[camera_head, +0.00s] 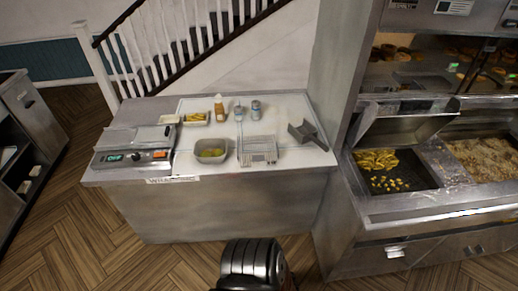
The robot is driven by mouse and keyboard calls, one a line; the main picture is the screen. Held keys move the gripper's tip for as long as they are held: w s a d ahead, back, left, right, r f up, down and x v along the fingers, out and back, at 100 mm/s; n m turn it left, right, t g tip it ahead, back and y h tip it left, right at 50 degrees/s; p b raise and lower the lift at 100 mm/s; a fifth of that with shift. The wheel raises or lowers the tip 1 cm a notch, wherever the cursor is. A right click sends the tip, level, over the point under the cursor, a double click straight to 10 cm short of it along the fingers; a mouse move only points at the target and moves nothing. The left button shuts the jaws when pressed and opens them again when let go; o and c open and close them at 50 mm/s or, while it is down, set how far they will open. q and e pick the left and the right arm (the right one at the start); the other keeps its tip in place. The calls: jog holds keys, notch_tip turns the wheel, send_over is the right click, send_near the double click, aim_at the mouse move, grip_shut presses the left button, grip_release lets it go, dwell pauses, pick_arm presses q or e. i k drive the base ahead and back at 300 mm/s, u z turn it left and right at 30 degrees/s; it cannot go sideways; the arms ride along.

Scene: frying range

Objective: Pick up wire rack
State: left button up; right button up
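The wire rack (258,152) is a light, thin-barred, basket-like thing on the pale top of the metal counter (225,206). It sits near the counter's front edge, right of the middle. A white tag-like patch shows on its front, but the detail is too small to read. Neither of my grippers can be made out in the head view. A dark ridged part of my own body shows at the bottom middle, apart from the counter.
Bottles and shakers (238,110) stand behind. A scale-like device (135,148) is at the left. A fryer station (395,205) stands right. The floor in front is clear.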

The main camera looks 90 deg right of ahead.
aim_at(257, 158)
jog(key=z, duration=0.7)
jog(key=i, duration=0.8)
jog(key=z, duration=0.95)
